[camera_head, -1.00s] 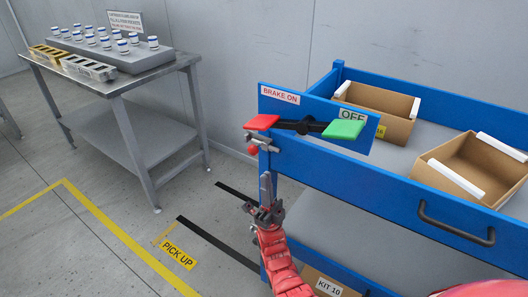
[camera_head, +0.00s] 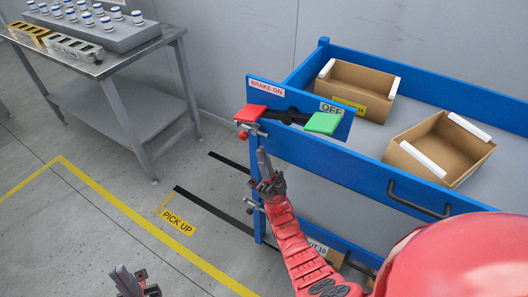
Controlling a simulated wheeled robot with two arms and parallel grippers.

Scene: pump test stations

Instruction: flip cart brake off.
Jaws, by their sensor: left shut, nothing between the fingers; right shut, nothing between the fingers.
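The blue cart's brake is a dark rocker bar with a red pad (camera_head: 250,113) at its left end, under the BRAKE ON label (camera_head: 266,88), and a green pad (camera_head: 323,123) at its right end, by the OFF label (camera_head: 331,109). I cannot tell which end sits lower. My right gripper (camera_head: 263,160) is shut and empty, pointing up below the red pad and in front of the cart's left corner, apart from both pads. My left gripper (camera_head: 129,279) is shut and empty at the bottom edge, left of the cart; only its tip end shows.
The blue cart (camera_head: 340,150) holds two open cardboard boxes (camera_head: 357,88) (camera_head: 441,148) and has a dark handle (camera_head: 418,199). A metal table (camera_head: 98,68) with white-capped bottles stands at the left.

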